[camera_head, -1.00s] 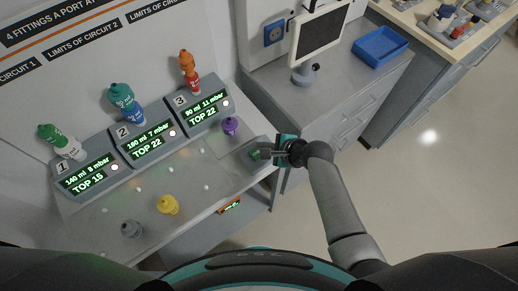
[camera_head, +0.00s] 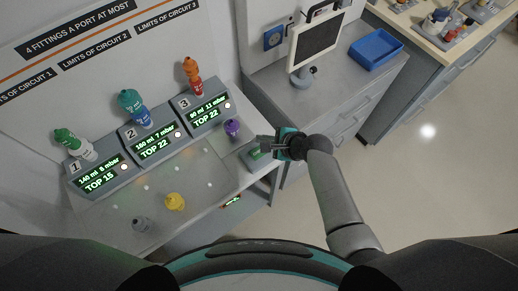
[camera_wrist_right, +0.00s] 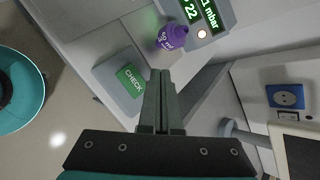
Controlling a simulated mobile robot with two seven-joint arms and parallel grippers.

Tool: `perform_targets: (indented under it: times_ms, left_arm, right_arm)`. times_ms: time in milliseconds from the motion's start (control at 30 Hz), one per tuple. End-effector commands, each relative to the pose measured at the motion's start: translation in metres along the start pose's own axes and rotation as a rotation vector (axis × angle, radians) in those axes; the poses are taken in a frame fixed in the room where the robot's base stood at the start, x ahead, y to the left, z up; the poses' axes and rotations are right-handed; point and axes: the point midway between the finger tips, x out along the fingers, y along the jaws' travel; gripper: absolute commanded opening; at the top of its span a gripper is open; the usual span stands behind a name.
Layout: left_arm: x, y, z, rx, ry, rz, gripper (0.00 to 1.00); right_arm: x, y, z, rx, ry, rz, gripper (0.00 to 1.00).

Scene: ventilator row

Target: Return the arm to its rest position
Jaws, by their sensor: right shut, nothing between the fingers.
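My right gripper (camera_head: 262,145) is over the right end of the bench, beside a grey box with a green CHECK pad (camera_head: 256,154). In the right wrist view its two fingers (camera_wrist_right: 160,76) are shut together with nothing between them. The CHECK pad (camera_wrist_right: 131,80) shows just left of the fingertips there; I cannot tell whether they touch the box. My right arm reaches in from the lower right. My left gripper is not in view.
Three numbered ventilators with lit displays (camera_head: 157,148) carry stacked coloured fittings. A monitor (camera_head: 314,40) and blue tray (camera_head: 375,48) are behind right. Open floor lies right.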

Motion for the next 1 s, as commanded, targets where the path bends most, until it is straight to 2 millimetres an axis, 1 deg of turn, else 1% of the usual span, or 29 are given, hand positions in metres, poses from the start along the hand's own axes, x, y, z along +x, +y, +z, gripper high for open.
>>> perform_targets:
  times_ms: [433, 567, 667, 767, 900, 967, 1000]
  left_arm:
    - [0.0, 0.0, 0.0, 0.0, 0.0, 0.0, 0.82]
    - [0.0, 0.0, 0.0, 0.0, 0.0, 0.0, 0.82]
    - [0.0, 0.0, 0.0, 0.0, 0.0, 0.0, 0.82]
    - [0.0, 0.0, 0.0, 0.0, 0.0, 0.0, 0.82]
    - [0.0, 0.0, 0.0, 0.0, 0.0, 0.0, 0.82]
    - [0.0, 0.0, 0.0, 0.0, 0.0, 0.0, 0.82]
    - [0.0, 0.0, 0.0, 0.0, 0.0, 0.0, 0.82]
  right_arm:
    - [0.0, 0.0, 0.0, -0.004, 0.0, 0.001, 0.0]
    - [-0.009, 0.004, -0.001, -0.086, 0.011, 0.015, 0.0]
    - [-0.025, 0.014, -0.004, -0.254, 0.031, 0.051, 0.0]
    - [-0.051, 0.026, -0.007, -0.487, 0.062, 0.106, 0.0]
    - [-0.093, 0.043, -0.014, -0.82, 0.106, 0.209, 0.0]
    - [-0.112, 0.049, -0.017, -0.957, 0.125, 0.259, 0.0]
    - [-0.126, 0.053, -0.018, -1.044, 0.136, 0.293, 0.0]
